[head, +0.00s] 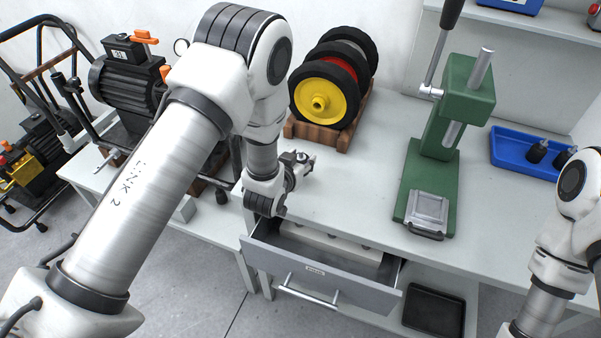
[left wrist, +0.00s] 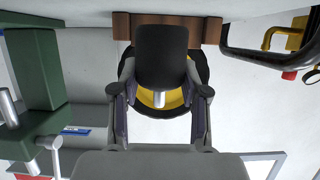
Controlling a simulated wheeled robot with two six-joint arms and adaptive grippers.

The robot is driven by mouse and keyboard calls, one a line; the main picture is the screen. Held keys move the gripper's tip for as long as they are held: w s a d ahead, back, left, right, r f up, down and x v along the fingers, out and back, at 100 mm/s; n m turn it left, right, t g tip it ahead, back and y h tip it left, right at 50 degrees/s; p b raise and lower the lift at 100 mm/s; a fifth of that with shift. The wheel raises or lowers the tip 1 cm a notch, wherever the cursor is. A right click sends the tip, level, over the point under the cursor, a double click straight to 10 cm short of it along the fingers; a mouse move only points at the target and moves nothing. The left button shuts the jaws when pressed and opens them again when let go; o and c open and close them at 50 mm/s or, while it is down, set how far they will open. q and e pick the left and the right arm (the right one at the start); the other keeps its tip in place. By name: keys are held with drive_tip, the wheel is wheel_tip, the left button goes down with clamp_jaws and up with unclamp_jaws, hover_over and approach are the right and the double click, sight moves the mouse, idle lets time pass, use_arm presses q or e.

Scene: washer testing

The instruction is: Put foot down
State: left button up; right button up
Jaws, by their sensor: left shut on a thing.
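My left gripper (head: 297,168) is over the table, in front of the wheels and above the back left of the open drawer. In the left wrist view the left gripper (left wrist: 161,100) has its fingers on both sides of a black foot (left wrist: 162,55) with a short silver stud, and is shut on it. In the head view the foot is too small and hidden to make out clearly. Two more black feet (head: 537,151) stand in a blue tray (head: 511,152) at the right. My right arm shows at the right edge; its gripper is out of view.
A wooden rack (head: 347,137) holds wheels with yellow and red hubs (head: 320,103) right behind the gripper. A green press (head: 432,180) stands right of it. The grey drawer (head: 325,274) is pulled out, with a pale insert inside. The table between rack and press is clear.

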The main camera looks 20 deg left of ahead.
use_arm(q)
wheel_tip(320, 180, down, 3)
drive_tip(key=shift+s+d+f+b, duration=0.1)
drive_tip(key=shift+s+b, duration=0.05)
drive_tip(key=shift+b, duration=0.9)
drive_tip(key=shift+f, duration=0.15)
drive_tip(key=shift+w, duration=0.2)
drive_tip(key=shift+f, duration=0.1)
drive_tip(key=o, duration=1.2)
drive_tip(key=shift+s, duration=0.1)
